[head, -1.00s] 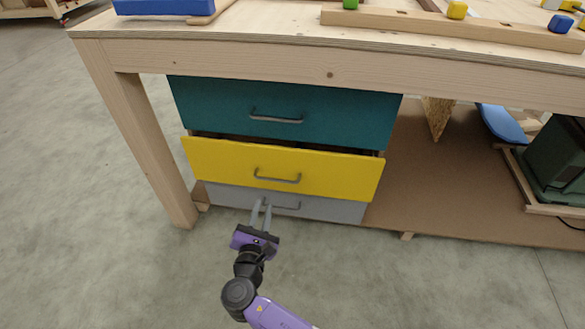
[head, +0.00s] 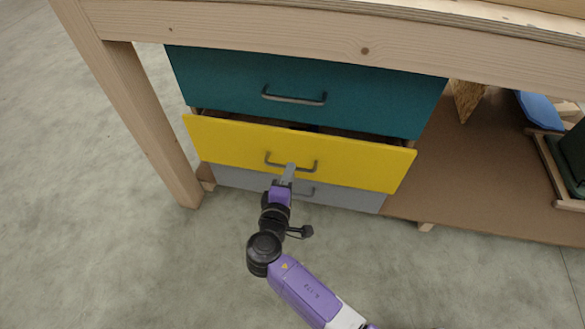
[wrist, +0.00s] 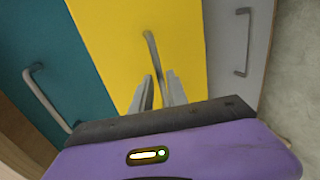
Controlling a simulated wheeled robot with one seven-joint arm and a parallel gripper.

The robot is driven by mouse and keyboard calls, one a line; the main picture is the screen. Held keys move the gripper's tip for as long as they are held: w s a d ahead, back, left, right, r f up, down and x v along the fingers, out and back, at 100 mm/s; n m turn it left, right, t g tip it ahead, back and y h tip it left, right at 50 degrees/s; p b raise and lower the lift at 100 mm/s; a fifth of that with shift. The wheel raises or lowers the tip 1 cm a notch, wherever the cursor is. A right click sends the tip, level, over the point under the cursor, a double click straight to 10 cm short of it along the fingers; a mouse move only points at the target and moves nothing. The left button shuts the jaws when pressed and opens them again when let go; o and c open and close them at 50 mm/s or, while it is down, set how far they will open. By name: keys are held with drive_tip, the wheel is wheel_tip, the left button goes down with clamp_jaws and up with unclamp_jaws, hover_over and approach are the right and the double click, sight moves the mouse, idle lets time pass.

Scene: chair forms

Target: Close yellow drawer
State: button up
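The yellow drawer (head: 235,142) is the middle one of three under the workbench and stands partly pulled out, with a dark gap above its front. Its grey bar handle (head: 277,164) is on the front. In the wrist view the two grey fingers (wrist: 160,90) are apart, pointing at the yellow front (wrist: 115,40). The near end of the yellow drawer's handle (wrist: 152,50) shows between the fingertips. I cannot tell whether they touch it.
The teal drawer (head: 220,80) above looks shut, and the grey drawer (head: 240,182) below sits farther back than the yellow front. A wooden table leg (head: 140,120) stands at left. A brown shelf (head: 480,180) is at right. The concrete floor in front is clear.

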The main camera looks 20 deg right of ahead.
drive_tip(key=shift+b+x, duration=0.35)
drive_tip(key=shift+x, duration=1.25)
clamp_jaws()
